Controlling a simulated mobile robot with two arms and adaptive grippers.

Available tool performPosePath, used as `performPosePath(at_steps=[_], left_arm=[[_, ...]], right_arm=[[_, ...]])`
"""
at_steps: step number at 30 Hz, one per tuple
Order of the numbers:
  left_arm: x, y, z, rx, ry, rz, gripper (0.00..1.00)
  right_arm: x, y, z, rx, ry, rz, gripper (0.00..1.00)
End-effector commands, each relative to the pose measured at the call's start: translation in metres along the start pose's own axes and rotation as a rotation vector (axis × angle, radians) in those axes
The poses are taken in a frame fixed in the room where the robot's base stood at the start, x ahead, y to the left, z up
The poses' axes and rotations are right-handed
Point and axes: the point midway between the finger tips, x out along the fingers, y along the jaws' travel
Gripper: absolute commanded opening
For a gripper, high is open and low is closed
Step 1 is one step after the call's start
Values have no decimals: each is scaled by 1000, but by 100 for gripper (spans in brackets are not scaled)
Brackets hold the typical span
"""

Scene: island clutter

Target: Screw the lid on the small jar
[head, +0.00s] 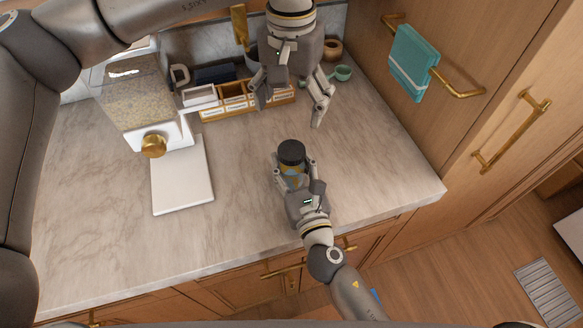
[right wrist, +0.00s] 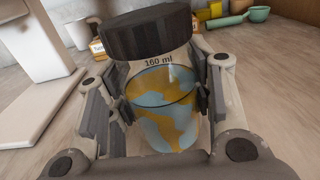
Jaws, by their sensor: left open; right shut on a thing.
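The small jar (right wrist: 163,100) is clear with a blue and yellow pattern and a "160 ml" mark. It stands upright on the counter, and my right gripper (head: 296,178) is shut on its sides. The dark lid (head: 291,151) sits on top of the jar; in the right wrist view the lid (right wrist: 147,33) looks slightly tilted, and I cannot tell how tight it is. My left gripper (head: 293,101) is open and empty, above and beyond the jar, pointing down, with its fingers apart from the lid.
A grain dispenser (head: 138,95) with a gold knob and white base (head: 182,178) stands left of the jar. A wooden organizer (head: 213,114) and a green cup (head: 343,73) are at the back. A teal towel (head: 413,62) hangs at right. The marble counter (head: 370,165) is clear around the jar.

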Motion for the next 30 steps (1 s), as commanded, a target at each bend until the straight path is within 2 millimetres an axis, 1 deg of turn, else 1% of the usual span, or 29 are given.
performPosePath(at_steps=[1, 6, 15, 19, 23, 30], left_arm=[[0, 0, 0, 0, 0, 0, 79], [0, 0, 0, 0, 0, 0, 79], [0, 0, 0, 0, 0, 0, 79], [0, 0, 0, 0, 0, 0, 79], [0, 0, 0, 0, 0, 0, 79], [0, 0, 0, 0, 0, 0, 79]], right_arm=[[0, 0, 0, 0, -1, -1, 51], [0, 0, 0, 0, -1, -1, 73], [0, 0, 0, 0, 0, 0, 73], [-6, 0, 0, 1, 1, 0, 73], [-24, 0, -1, 0, 3, 0, 73], [-74, 0, -2, -5, 5, 1, 73]])
